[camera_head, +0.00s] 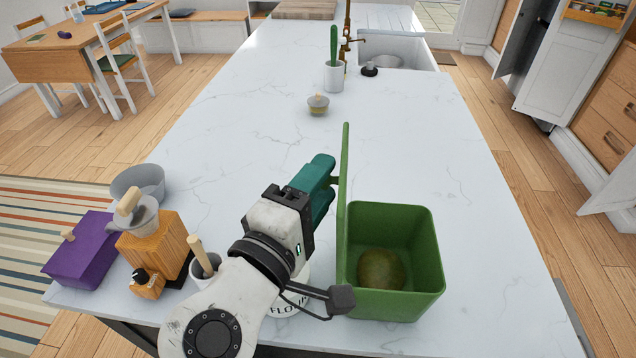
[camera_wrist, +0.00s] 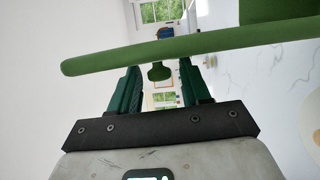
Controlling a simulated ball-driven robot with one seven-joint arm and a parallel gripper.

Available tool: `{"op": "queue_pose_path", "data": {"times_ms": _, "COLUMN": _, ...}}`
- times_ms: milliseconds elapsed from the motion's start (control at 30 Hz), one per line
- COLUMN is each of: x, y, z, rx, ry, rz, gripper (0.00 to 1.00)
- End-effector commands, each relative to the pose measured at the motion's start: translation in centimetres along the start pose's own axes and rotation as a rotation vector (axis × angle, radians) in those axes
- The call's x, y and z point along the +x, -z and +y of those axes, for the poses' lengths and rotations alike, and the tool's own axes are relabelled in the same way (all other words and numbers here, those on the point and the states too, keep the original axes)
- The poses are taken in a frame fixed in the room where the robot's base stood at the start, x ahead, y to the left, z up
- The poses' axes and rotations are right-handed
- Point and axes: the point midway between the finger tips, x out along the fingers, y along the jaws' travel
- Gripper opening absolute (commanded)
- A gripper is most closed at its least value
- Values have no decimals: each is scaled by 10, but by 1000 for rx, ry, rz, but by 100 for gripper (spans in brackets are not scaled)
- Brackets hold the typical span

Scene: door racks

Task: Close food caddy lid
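The green food caddy (camera_head: 425,250) stands open on the near part of the counter, with a round brownish-green item inside. Its green lid (camera_head: 344,185) stands upright along the caddy's left side. In the wrist view the lid (camera_wrist: 180,48) crosses above the fingers as a long green bar. A green knob (camera_wrist: 159,72) shows between the fingers, seemingly with gaps on both sides. My gripper (camera_head: 325,172) is on the lid's left, outer side, close to it. Its teal fingers (camera_wrist: 160,82) are apart. Whether they touch the lid cannot be told.
A flour jar (camera_head: 290,303) is partly hidden behind my arm. A wooden grinder (camera_head: 158,245), a purple box (camera_head: 82,250) and a grey bowl (camera_head: 139,183) crowd the near left. A small lidded pot (camera_head: 318,105) stands farther back. The counter right of the caddy is clear.

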Motion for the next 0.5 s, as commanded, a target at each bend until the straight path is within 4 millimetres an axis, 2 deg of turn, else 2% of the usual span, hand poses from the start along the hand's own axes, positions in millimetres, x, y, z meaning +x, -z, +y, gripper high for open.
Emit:
{"op": "queue_pose_path", "data": {"times_ms": 33, "x": 0, "y": 0, "z": 0, "rx": 0, "ry": 0, "rz": 0, "gripper": 42}}
{"op": "queue_pose_path", "data": {"times_ms": 400, "x": 0, "y": 0, "z": 0, "rx": 0, "ry": 0, "rz": 0, "gripper": 6}}
{"op": "queue_pose_path", "data": {"times_ms": 500, "x": 0, "y": 0, "z": 0, "rx": 0, "ry": 0, "rz": 0, "gripper": 0}}
